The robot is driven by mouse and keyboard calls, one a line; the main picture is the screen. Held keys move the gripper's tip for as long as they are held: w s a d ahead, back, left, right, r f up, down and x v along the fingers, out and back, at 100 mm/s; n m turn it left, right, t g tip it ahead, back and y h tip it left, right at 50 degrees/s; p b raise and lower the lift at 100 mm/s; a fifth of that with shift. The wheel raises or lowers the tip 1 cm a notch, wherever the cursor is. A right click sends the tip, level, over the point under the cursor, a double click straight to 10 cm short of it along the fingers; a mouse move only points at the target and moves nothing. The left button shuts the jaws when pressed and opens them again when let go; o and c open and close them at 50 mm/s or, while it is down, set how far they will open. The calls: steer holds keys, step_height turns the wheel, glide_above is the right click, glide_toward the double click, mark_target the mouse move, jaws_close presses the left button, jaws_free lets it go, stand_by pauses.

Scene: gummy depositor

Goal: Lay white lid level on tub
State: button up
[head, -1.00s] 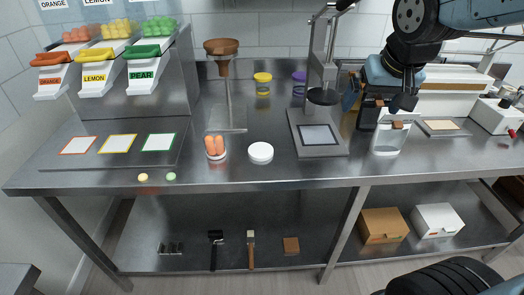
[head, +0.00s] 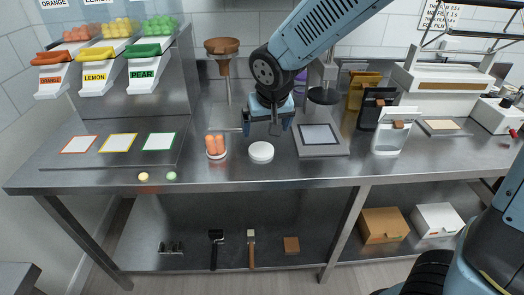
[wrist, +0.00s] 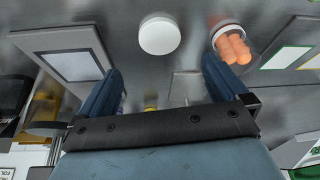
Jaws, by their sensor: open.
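The white lid (head: 261,152) is a round disc lying flat on the steel bench; it also shows in the wrist view (wrist: 159,36). The small tub (head: 216,153) stands just left of it, apart, with orange gummy pieces rising above its rim. In the wrist view the tub (wrist: 222,29) is right of the lid. My gripper (head: 267,128) is open and empty, pointing down above and slightly behind the lid. Its two blue fingers also show in the wrist view (wrist: 163,85), with the lid beyond the gap between their tips.
A press stand with a grey base plate (head: 319,139) is close right of the lid. A funnel stand (head: 222,47) is behind the tub. Stand-up pouches (head: 392,130) are farther right. Two small gummies (head: 143,176) lie near the front edge.

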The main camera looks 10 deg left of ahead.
mark_target(261, 149)
steer(key=shift+w+x, duration=0.1)
steer(key=shift+x, duration=2.8)
steer(key=shift+w+x, duration=0.15)
steer(key=shift+x, duration=2.7)
steer(key=shift+r, duration=0.1)
steer(key=c, duration=0.9)
